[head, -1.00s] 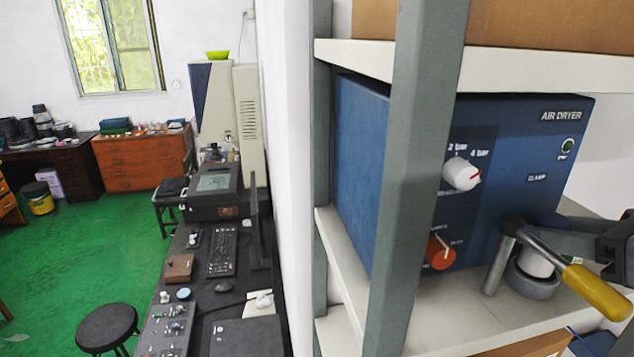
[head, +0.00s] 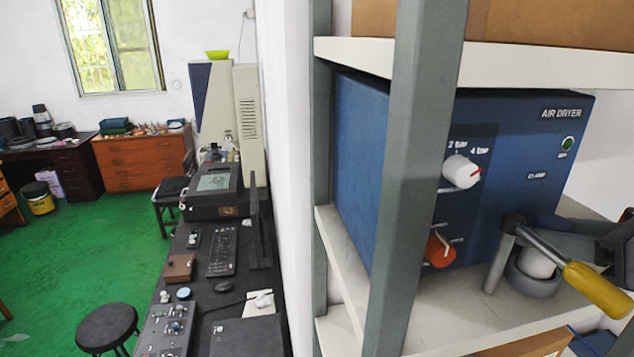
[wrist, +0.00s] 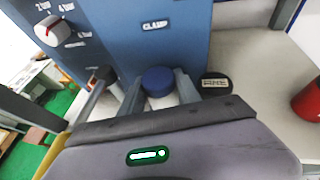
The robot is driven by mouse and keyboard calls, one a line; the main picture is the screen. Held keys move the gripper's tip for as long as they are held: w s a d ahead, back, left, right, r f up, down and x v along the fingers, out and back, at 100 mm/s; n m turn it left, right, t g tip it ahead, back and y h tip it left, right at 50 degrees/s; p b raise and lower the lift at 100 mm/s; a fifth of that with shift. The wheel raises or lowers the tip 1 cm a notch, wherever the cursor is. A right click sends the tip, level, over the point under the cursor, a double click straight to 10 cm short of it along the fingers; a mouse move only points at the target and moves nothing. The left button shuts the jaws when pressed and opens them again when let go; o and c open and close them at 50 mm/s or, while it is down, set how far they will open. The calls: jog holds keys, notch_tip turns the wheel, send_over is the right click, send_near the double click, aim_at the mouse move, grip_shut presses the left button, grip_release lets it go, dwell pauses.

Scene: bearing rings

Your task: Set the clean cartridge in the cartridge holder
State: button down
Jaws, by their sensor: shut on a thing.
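The white cartridge (head: 537,264) with a blue cap stands about upright in front of the blue air dryer (head: 480,200). In the head view its lower end is inside the rim of the grey round cartridge holder (head: 534,286); I cannot tell whether it rests on the bottom. My gripper (head: 560,232) comes in from the right and is shut on the cartridge. In the wrist view the blue cap (wrist: 158,80) shows between my two grey fingers (wrist: 159,92). The holder is mostly hidden there.
A clamp lever with a yellow handle (head: 597,289) crosses in front of the holder, close to my gripper. A grey shelf post (head: 412,190) stands at the left. In the wrist view a dark labelled disc (wrist: 214,84) and a red object (wrist: 307,101) are on the right.

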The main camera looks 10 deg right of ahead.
jog(key=shift+f, duration=0.4)
jog(key=c, duration=1.1)
grip_release()
jog(key=shift+c, duration=0.2)
jog(key=p+v, duration=0.6)
jog(key=v, duration=0.5)
